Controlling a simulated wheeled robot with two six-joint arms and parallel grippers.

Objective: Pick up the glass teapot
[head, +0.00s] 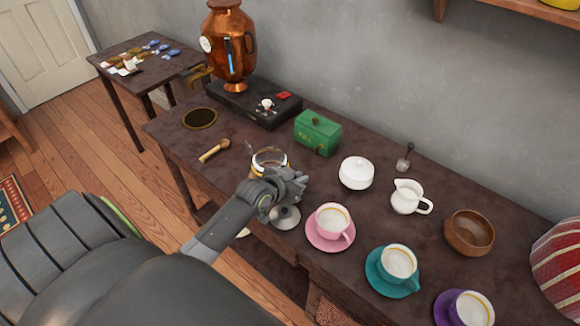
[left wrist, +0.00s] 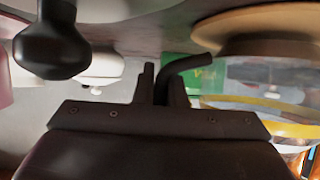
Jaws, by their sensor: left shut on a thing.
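The glass teapot (head: 270,160) stands near the table's front edge in the head view, its lower part hidden by my left gripper (head: 289,186). In the left wrist view its clear body (left wrist: 262,82) with a yellow band and tan rim fills the right side. My left gripper (left wrist: 165,88) is close beside the teapot there, shut on its dark bent handle (left wrist: 190,63). I cannot tell whether the teapot touches the table. My right gripper is not in view.
A green box (head: 318,133), white sugar bowl (head: 356,173) and milk jug (head: 408,197) stand behind. A pink cup (head: 332,222) is close on the right. A metal disc-shaped thing (head: 285,217) lies just in front. A copper urn (head: 230,45) stands back left.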

